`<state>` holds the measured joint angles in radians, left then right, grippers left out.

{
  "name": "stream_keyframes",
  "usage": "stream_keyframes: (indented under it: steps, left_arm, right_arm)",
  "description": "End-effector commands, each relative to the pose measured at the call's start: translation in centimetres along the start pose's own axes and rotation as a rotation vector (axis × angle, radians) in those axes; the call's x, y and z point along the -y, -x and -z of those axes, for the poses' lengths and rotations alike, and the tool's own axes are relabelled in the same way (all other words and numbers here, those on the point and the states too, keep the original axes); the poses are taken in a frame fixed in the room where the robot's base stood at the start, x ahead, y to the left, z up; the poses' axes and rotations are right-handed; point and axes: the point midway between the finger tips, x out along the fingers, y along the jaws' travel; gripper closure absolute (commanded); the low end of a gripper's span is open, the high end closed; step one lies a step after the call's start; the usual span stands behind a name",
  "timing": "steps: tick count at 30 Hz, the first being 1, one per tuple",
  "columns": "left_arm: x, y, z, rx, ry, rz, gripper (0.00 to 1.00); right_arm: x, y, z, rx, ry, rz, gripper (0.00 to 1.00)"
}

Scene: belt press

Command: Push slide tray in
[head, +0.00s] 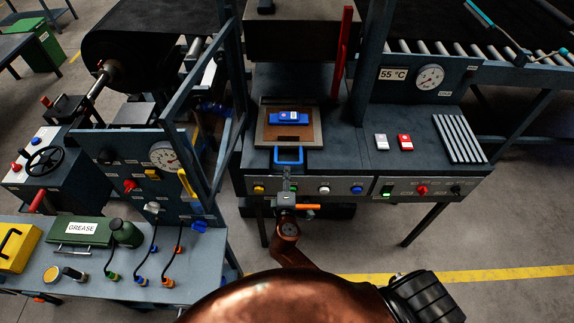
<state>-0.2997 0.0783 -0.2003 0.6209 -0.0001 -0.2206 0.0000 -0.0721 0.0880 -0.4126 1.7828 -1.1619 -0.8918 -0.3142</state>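The slide tray (262,138) lies in the press opening, with a brown plate on it and a small blue block (290,117) on the plate. Its blue handle (289,161) sticks out at the front, over the edge of the press table. My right gripper (287,172) is in front of the handle, with its tips close to the front bar. Whether they touch is too small to tell. It looks narrow from above, and I cannot see whether the fingers are apart. My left gripper is not in view.
The press's front panel (340,187) with several buttons runs below the handle. A red upright bar (341,55) stands right of the tray. A blue-grey frame (205,115) rises on the left. Grey and red small boxes (405,142) and a grille (459,138) lie on the right.

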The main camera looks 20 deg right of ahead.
Motion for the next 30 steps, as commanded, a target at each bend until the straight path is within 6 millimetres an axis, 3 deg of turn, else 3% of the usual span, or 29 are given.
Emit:
stream_keyframes:
  steps: [15,27,30]
  left_arm:
    - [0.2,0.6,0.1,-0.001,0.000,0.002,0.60]
    - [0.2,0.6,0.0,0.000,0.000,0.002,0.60]
    - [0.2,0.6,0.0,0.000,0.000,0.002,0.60]
  right_arm:
    - [-0.1,-6.8,0.0,0.003,0.001,0.001,0.72]
    - [0.0,-7.7,-0.1,0.002,-0.001,0.001,0.72]
    - [0.0,-7.7,-0.1,0.002,0.000,0.001,0.78]
